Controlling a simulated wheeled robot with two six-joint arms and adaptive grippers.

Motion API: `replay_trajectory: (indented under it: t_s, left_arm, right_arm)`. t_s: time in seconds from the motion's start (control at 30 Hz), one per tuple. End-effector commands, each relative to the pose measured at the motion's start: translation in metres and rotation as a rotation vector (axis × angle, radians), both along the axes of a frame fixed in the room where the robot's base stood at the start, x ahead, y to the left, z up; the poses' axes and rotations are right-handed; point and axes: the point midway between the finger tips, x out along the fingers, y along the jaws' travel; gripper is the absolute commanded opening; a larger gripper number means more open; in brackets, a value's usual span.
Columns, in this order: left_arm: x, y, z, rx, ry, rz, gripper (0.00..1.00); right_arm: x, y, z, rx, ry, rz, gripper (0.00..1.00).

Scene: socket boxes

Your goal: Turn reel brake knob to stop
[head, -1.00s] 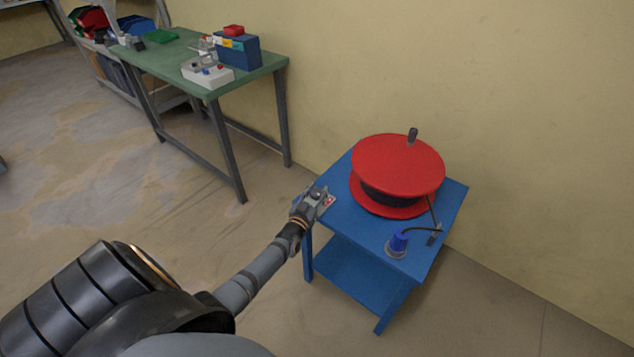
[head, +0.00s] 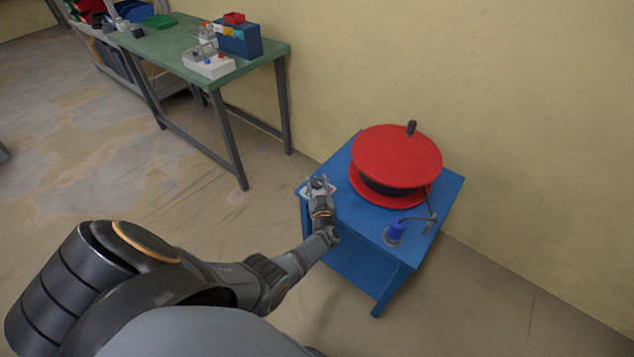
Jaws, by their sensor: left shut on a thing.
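The red cable reel (head: 398,153) lies flat on the blue stand (head: 352,222), with a dark crank handle (head: 411,128) upright on its top disc. My left gripper (head: 318,183) is at the stand's left corner, left of the reel, over a small pale plate (head: 331,189) with red marks. The gripper is shut on the brake knob there. The knob is mostly hidden by the fingers, so its pointing direction cannot be read. My right gripper is not in view.
A blue plug (head: 394,233) with a dark cable stands at the stand's front right. A green workbench (head: 175,47) with boxes is at the back left. The yellow wall (head: 520,130) is close behind the stand. The floor left of the stand is clear.

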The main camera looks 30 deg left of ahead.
Motion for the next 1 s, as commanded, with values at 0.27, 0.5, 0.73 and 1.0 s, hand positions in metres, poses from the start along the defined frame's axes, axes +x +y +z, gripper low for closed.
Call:
replay_trajectory:
  t_s: [0.27, 0.5, 0.73, 1.0]
  left_arm:
    - [-0.004, -0.0006, -0.0067, -0.005, 0.014, 0.007, 0.07]
    - [-0.0035, -0.0005, -0.0062, -0.005, 0.013, 0.006, 0.5]
    - [-0.0016, -0.0004, -0.0032, -0.003, 0.007, 0.006, 0.63]
    - [-0.0074, -0.0059, -0.0033, -0.002, 0.006, 0.004, 0.63]
  right_arm:
    - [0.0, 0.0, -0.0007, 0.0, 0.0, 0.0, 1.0]
    - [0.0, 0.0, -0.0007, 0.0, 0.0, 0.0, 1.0]
    - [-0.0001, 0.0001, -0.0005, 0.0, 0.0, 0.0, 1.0]
    - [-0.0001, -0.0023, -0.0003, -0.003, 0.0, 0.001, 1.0]
